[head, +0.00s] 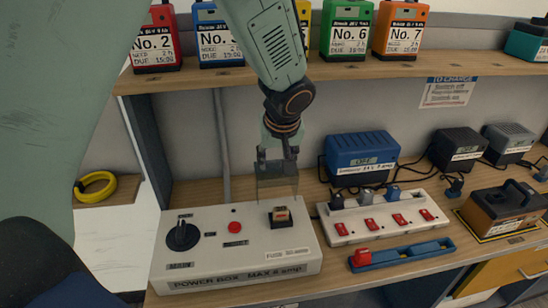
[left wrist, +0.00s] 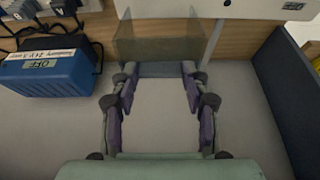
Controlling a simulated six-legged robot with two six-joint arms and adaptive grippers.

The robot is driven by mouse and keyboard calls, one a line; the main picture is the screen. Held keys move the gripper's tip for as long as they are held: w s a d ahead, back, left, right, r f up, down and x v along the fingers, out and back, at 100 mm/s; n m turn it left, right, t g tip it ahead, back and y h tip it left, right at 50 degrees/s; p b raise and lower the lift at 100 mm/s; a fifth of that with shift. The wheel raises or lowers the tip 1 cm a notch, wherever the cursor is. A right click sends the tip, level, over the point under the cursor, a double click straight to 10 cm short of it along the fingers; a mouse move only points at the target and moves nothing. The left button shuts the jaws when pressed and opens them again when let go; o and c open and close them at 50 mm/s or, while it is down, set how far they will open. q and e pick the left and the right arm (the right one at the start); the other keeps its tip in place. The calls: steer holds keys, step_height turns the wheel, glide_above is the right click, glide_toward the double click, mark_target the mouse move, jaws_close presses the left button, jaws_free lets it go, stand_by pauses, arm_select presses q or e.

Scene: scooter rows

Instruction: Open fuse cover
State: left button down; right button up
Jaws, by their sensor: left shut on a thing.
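The white power box (head: 205,272) sits on the bench with a black main knob (head: 183,236) and a red button (head: 235,227). A brown fuse (head: 281,214) sits in a dark socket on its right part. The clear, smoky fuse cover (head: 277,185) stands roughly upright above the fuse area, leaving the fuse exposed. My left gripper (head: 277,153) is at the cover's upper edge, shut on it. In the left wrist view the cover (left wrist: 158,35) extends beyond the fingertips. The contact points are small and hard to make out. My right gripper is not in view.
To the right are a blue charger (head: 360,155), a power strip (head: 385,220) with red switches and a blue bar (head: 405,254). A shelf (head: 440,67) with numbered batteries runs above, behind my left arm. A yellow tape roll (head: 95,186) lies at left.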

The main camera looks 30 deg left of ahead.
arm_select(q)
steer(key=shift+s+d+f, duration=0.1)
steer(key=shift+s+d, duration=0.15)
steer(key=shift+s, duration=0.15)
